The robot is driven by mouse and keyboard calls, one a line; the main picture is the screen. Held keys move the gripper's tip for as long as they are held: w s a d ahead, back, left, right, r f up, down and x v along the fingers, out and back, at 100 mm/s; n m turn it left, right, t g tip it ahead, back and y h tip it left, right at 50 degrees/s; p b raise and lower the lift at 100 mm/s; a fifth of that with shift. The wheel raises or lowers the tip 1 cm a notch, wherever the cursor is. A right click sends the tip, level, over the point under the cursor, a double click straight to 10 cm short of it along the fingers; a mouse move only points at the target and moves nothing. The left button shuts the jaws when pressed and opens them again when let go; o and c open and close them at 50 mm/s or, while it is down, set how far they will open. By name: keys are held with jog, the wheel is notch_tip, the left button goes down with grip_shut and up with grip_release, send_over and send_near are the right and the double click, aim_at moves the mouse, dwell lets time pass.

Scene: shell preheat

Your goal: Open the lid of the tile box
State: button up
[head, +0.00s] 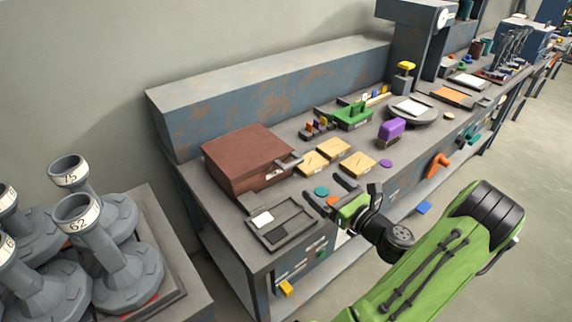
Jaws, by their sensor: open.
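The reddish-brown box (243,160), which I take to be the tile box, sits at the near left end of the grey workbench. Its broad flat top looks closed. A grey bar-like piece (289,162) sticks out at its right side, and a grey part shows low on its front. My gripper (325,190) is open and empty, to the right of the box and apart from it. It is over the front part of the bench, near the teal disc. My green arm reaches in from the lower right.
A dark tray (281,223) with a white tile lies before the box. Tan blocks (334,149), a purple block (391,131) and a green holder (352,116) stand to the right. A raised ledge (270,88) runs behind. Grey numbered pieces (107,262) fill the lower left.

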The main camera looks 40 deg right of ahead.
aim_at(294, 164)
jog(key=w, duration=0.4)
jog(key=w+d+b, duration=0.1)
jog(key=w, duration=0.4)
jog(key=w+b, duration=0.1)
jog(key=w, duration=0.3)
jog(key=shift+w+d, duration=0.2)
jog(key=c, duration=1.3)
jog(key=shift+c, duration=0.3)
